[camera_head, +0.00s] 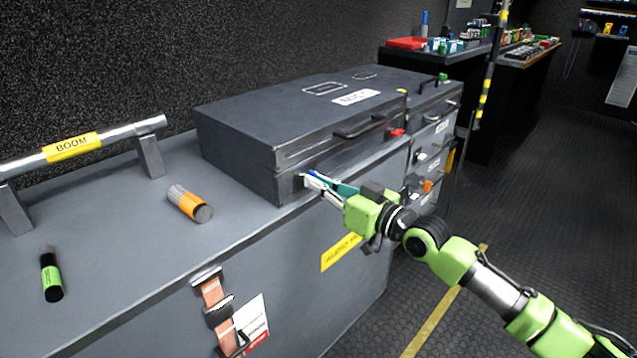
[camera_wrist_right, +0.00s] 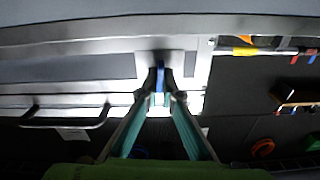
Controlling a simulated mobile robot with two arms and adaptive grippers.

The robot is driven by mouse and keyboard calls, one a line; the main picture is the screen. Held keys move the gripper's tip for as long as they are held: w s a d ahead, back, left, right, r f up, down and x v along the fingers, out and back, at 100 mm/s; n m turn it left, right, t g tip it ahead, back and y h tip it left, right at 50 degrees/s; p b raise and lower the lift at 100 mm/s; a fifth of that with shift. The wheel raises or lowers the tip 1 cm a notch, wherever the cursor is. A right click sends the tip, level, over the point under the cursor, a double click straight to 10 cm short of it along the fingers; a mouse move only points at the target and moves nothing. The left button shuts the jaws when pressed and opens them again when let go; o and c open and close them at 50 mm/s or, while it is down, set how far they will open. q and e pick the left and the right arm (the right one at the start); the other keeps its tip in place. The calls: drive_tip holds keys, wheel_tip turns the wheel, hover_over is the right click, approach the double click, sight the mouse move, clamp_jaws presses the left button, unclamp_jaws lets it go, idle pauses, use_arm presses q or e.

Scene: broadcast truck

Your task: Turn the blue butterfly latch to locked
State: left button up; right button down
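The blue butterfly latch (camera_head: 311,175) is at the left end of the front face of the closed dark grey case (camera_head: 250,112). In the right wrist view the latch (camera_wrist_right: 160,78) shows as a narrow blue piece between the fingertips. My right gripper (camera_head: 313,180) reaches it from the front right, and in the wrist view its two teal fingers (camera_wrist_right: 160,88) close in on both sides of the latch. The fingers hide part of the latch, and its exact turn angle is hard to read. My left gripper is not in view.
A red latch (camera_head: 397,133) and a black handle (camera_head: 360,128) are on the case front. Orange-banded (camera_head: 190,203) and green-banded (camera_head: 51,274) cylinders lie on the grey counter (camera_head: 115,245). A boom rail (camera_head: 105,136) stands at the left. The floor at right is open.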

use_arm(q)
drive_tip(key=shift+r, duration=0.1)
use_arm(e)
drive_tip(key=shift+m, duration=0.4)
use_arm(q)
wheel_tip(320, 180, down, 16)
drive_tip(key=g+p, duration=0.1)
drive_tip(key=p, duration=0.5)
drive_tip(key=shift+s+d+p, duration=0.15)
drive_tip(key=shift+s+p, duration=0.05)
drive_tip(key=shift+p, duration=0.15)
use_arm(e)
drive_tip(key=shift+w+r+m, duration=0.1)
drive_tip(key=shift+m, duration=8)
